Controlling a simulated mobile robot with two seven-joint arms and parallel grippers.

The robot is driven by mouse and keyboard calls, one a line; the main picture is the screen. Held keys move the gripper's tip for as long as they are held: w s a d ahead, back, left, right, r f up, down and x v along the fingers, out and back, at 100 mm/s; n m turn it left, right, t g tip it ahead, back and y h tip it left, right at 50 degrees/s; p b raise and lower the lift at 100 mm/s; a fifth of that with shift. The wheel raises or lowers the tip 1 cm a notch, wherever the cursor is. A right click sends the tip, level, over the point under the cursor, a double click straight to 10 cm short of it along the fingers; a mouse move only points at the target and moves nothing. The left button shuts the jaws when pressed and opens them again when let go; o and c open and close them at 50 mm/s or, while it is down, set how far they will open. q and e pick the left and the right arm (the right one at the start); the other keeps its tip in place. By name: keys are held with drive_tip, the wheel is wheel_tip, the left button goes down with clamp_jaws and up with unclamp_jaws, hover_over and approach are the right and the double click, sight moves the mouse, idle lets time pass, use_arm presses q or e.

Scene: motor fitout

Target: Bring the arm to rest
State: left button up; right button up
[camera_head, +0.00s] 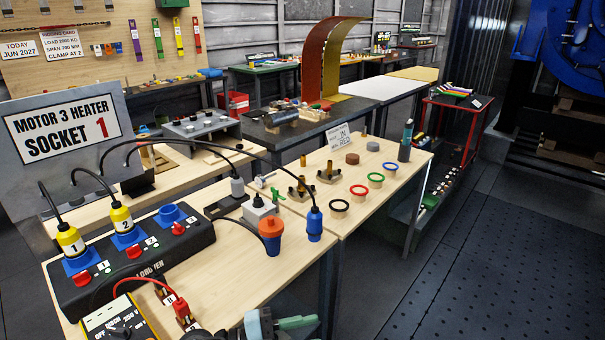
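I make out neither gripper for certain in the head view. A black socket box (160,262) stands on the wooden bench, with yellow plugs marked 1 (70,240) and 2 (122,217) seated in blue sockets. Its third blue socket (171,214) is empty. A sign (62,132) behind it reads "MOTOR 3 HEATER SOCKET 1". A blue plug (314,224) on a black cable stands near the bench's right edge. An orange and blue plug (271,236) is left of it.
A yellow meter (118,318) and red lead (180,308) are at the front. A green-handled item (296,322) is cut off at the bottom edge. Coloured rings (358,190) and brass fittings (329,172) occupy the right bench. The dark floor (470,270) at right is clear.

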use_arm(q)
drive_tip(key=s+a+f+n+t+y, duration=0.1)
drive_tip(key=a+f+n+t+y, duration=0.4)
drive_tip(key=n, duration=0.4)
drive_tip(key=s+a+f+n+t+y, duration=0.2)
drive_tip(key=a+f+n+t+y, duration=0.25)
drive_tip(key=a+n+t, duration=0.3)
drive_tip(key=s+a+f+n+g+y, duration=0.3)
drive_tip(key=s+f, duration=0.3)
drive_tip(key=s, duration=0.2)
drive_tip(key=s+a+f+n+g+y, duration=0.3)
drive_tip(key=s+a+f+n+g, duration=0.1)
drive_tip(key=s+f, duration=0.3)
drive_tip(key=shift+s+a+f, duration=0.2)
drive_tip(key=shift+s+a, duration=0.55)
drive_tip(key=shift+s, duration=0.05)
